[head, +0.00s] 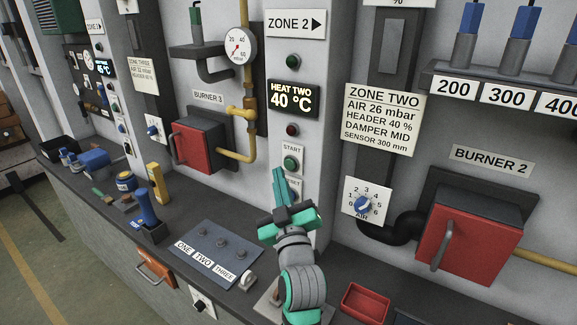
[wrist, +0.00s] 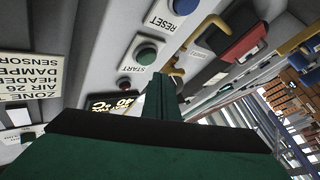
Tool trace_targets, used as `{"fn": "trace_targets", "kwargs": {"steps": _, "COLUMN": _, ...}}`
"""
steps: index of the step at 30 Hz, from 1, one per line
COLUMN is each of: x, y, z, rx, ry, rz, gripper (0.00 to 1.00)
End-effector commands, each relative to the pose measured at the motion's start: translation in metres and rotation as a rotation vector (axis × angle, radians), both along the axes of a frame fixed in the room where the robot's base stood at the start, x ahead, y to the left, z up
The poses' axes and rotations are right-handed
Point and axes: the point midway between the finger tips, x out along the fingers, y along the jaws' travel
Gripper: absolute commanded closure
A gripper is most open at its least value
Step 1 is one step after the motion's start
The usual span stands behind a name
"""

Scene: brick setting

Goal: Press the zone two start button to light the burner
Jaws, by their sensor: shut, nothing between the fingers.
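The zone two start button (head: 291,163) is a green round button on a white START plate on the pillar. It also shows in the wrist view, a green button (wrist: 147,54) beside the START label. My gripper (head: 279,173) is shut and empty, its fingertips just below and left of the start button in the head view. In the wrist view my fingertips (wrist: 159,78) appear close to the button; I cannot tell whether they touch it. The blue reset button (wrist: 184,5) shows in the wrist view; in the head view my gripper largely covers it. Burner 2 (head: 480,236) has a red door, shut.
Above the start button are a dark red lamp (head: 292,130), a HEAT TWO display (head: 292,98) reading 40 °C and a dark green lamp (head: 293,61). An AIR dial (head: 363,203) is to the right. A panel (head: 216,252) and a red tray (head: 365,303) lie on the counter below.

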Motion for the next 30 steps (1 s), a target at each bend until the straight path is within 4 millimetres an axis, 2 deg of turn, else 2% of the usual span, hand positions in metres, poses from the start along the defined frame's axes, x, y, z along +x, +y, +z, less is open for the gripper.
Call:
{"fn": "trace_targets", "kwargs": {"steps": 7, "x": 0.0086, "y": -0.0063, "z": -0.0002, "rx": 0.001, "ry": 0.001, "rz": 0.001, "gripper": 1.00}}
{"fn": "trace_targets", "kwargs": {"steps": 30, "x": 0.0087, "y": -0.0063, "z": -0.0004, "rx": 0.001, "ry": 0.001, "rz": 0.001, "gripper": 1.00}}
